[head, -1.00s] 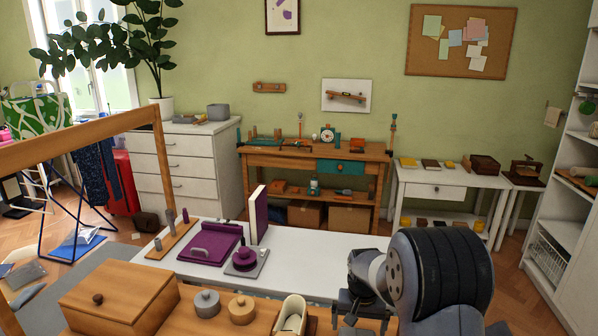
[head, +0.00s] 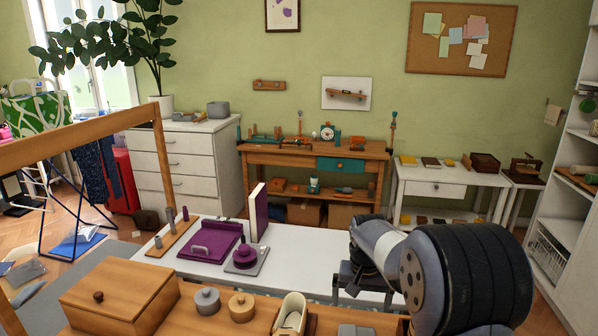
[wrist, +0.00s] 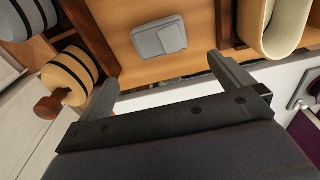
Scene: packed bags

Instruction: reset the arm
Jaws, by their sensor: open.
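My gripper (wrist: 166,80) is open in the wrist view, its two dark fingers spread apart with nothing held between them. The fingers reach over a wooden surface (wrist: 200,17) and its edge. A small grey box (wrist: 158,41) lies on that surface beyond the fingertips. In the head view my arm comes in from the lower right, and my gripper (head: 362,283) is by the front of the white table; its fingertips are hard to make out there.
A cream holder (head: 291,313), round lidded pots (head: 207,301) and a wooden box (head: 122,294) stand on the near wooden surface. The white table (head: 305,250) behind bears a purple case (head: 211,243) and a purple knob piece (head: 245,257). A wooden frame (head: 160,165) rises at left.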

